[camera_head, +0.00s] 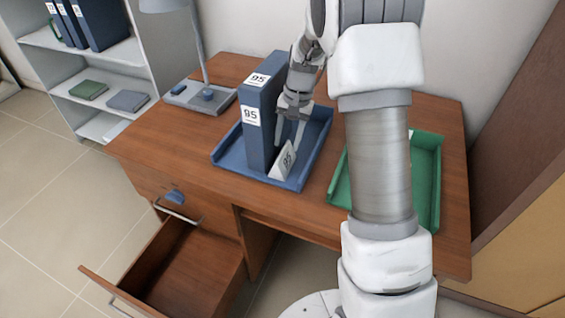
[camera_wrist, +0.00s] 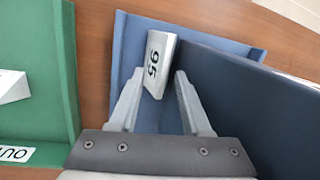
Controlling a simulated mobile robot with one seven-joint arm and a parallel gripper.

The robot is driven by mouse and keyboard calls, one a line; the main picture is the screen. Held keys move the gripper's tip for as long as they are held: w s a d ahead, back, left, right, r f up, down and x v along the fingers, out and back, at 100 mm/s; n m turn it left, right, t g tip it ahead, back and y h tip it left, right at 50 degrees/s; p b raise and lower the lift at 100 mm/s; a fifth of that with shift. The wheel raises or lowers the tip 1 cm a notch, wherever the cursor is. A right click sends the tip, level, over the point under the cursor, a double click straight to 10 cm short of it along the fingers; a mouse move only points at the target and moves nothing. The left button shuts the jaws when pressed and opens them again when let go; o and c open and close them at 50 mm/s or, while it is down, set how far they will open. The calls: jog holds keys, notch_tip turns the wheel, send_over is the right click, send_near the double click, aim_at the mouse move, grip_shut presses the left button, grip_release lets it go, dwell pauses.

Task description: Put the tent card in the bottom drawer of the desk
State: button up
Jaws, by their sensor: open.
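The white tent card marked 95 (camera_head: 283,161) stands in the blue tray (camera_head: 294,184), close beside the blue binder marked 95 (camera_head: 264,118). My gripper (camera_head: 290,138) is open, just above and behind the card. In the wrist view the card (camera_wrist: 158,65) lies between and slightly beyond the tips of my open gripper (camera_wrist: 157,85); whether the fingers touch it I cannot tell. The bottom drawer (camera_head: 180,270) of the desk (camera_head: 165,122) is pulled out and looks empty. The upper drawer (camera_head: 178,197) above it appears shut.
A green tray (camera_head: 428,175) sits right of the blue one, partly hidden behind my arm. A lamp (camera_head: 198,95) stands at the desk's back left. Shelves (camera_head: 105,68) with binders stand at the left. The binder rises tightly beside my gripper.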

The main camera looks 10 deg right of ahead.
aim_at(284, 153)
jog(key=f, duration=0.1)
jog(key=f+b, duration=0.1)
jog(key=f, duration=0.1)
jog(key=a+f, duration=0.1)
jog(key=f, duration=0.1)
jog(key=shift+w+f, duration=0.1)
jog(key=shift+w, duration=0.05)
jog(key=shift+d, duration=0.1)
grip_shut()
